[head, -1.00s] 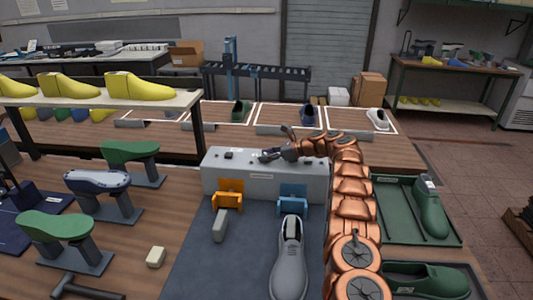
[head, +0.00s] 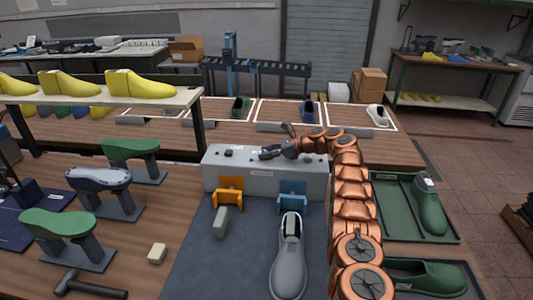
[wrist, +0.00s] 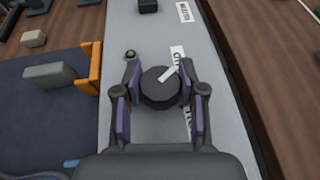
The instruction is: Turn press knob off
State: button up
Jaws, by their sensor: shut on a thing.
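The press knob (wrist: 160,88) is a round black dial with a white pointer bar, on top of the grey press box (head: 225,178). In the wrist view, the pointer slants toward the upper right. My gripper (wrist: 158,91) is shut on the knob, one finger pad on each side. In the head view, my gripper (head: 268,154) is at the top of the box, and the arm hides the knob. White labels lie beside the knob, partly covered and too blurred to read.
A small round button (wrist: 130,54) and a black block (wrist: 148,5) are on the box top. An orange bracket (head: 228,191) and a blue bracket (head: 292,195) are on its front. A grey shoe (head: 289,258) lies on the mat before it.

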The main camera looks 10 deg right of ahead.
jog(key=o, duration=1.2)
jog(key=shift+c, duration=0.2)
jog(key=v, duration=1.2)
jog(key=shift+r, duration=0.1)
